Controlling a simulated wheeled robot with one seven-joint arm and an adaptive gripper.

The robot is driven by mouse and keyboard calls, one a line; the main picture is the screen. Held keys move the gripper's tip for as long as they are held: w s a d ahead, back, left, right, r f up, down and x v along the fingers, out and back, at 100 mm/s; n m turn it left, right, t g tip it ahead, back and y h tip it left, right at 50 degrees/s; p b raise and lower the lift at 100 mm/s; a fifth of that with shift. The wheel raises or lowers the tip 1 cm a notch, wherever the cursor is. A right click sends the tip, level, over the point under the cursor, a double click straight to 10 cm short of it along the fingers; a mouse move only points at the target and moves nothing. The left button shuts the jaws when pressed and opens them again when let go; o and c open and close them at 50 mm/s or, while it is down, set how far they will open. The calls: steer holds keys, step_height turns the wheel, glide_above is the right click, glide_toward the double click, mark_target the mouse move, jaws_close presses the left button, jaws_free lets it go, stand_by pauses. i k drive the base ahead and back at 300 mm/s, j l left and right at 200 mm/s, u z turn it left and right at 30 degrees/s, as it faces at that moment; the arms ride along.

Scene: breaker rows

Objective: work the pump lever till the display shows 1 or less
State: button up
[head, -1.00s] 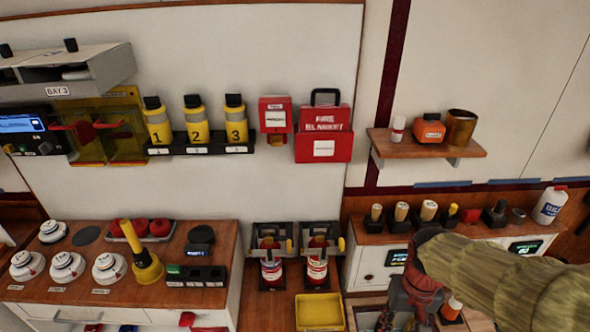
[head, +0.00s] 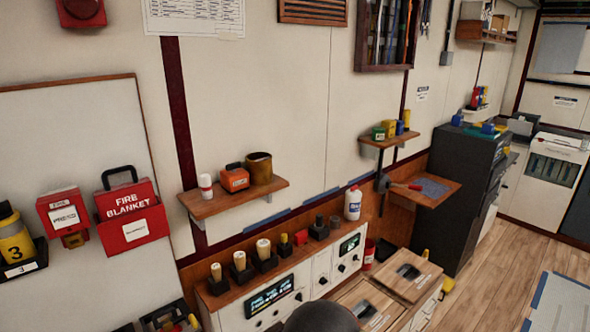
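A console has a wide lit display (head: 269,296) at its left and a smaller lit display (head: 350,245) at its right; the figures on both are too small to read. I cannot tell whether that handle is the pump lever, and no other clear lever shows. My gripper is not in view. A dark rounded shape at the bottom middle may be part of my arm.
Wooden-topped boxes (head: 408,274) stand in front of the console. Capped tools and a white bottle (head: 353,203) line its top. A shelf (head: 232,197) juts out above. A dark cabinet (head: 458,195) stands to the right. Wooden floor (head: 500,275) is open at right.

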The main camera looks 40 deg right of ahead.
mark_target(412, 187)
steer(key=z, duration=1.95)
steer(key=l+u, duration=0.1)
steer(key=u, duration=0.65)
steer(key=l+u, duration=0.15)
steer(key=u, duration=0.6)
steer(key=i+l, duration=0.1)
steer(key=l, duration=0.5)
steer(key=i+l, duration=0.1)
steer(key=l, duration=0.45)
steer(key=i+l, duration=0.1)
steer(key=l, duration=0.5)
steer(key=i+l, duration=0.15)
steer(key=l, duration=0.4)
steer(key=i+l, duration=0.1)
steer(key=l, duration=0.5)
steer(key=i+l, duration=0.1)
steer(key=l, duration=0.45)
steer(key=i+l, duration=0.1)
steer(key=l, duration=0.5)
steer(key=i+l+z, duration=0.1)
steer(key=l, duration=0.45)
